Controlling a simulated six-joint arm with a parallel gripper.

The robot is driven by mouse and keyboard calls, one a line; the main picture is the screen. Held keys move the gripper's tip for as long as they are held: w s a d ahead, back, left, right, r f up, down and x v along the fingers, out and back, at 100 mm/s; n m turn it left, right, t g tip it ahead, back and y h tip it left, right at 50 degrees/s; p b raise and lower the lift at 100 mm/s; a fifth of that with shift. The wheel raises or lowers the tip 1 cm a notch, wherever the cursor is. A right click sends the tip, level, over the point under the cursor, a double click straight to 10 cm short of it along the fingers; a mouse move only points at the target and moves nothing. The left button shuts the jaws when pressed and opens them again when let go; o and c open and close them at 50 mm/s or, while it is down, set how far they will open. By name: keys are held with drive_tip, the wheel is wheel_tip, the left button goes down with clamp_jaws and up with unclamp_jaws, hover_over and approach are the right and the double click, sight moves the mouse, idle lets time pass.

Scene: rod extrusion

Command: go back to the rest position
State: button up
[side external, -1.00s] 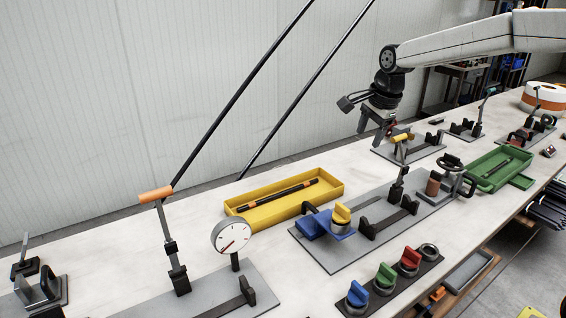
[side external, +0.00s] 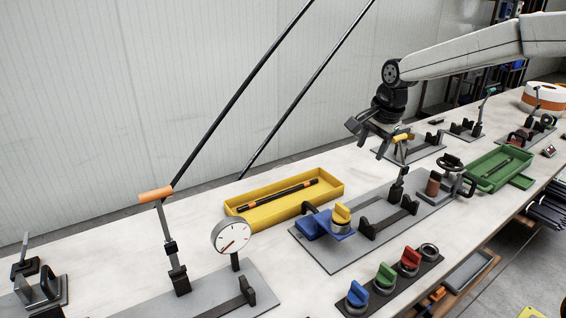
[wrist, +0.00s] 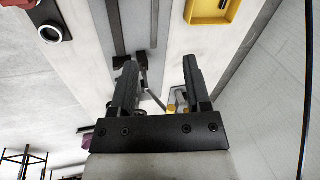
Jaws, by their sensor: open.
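A black rod with orange bands (side external: 279,193) lies in the yellow tray (side external: 238,210). The yellow tray also shows at the top of the wrist view (wrist: 212,21).
A grey fixture plate (side external: 325,262) with a blue block and yellow knob (side external: 341,214) stands mid-bench. A dial gauge (side external: 232,236) and an orange-handled lever (side external: 156,195) stand nearer. A green tray (side external: 488,172) is at right. The bench behind the yellow tray is clear.

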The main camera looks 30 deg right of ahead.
drive_tip(key=s+a+f+n, duration=0.2)
drive_tip(key=s+f+n, duration=0.4)
drive_tip(key=s+n, duration=0.2)
drive_tip(key=s+a+f+n, duration=0.3)
drive_tip(key=s+f+n, duration=0.4)
drive_tip(key=s, duration=0.3)
drive_tip(key=shift+s+a+f+n, duration=0.15)
drive_tip(key=shift+s+a+n, duration=0.1)
drive_tip(key=shift+s+n, duration=0.15)
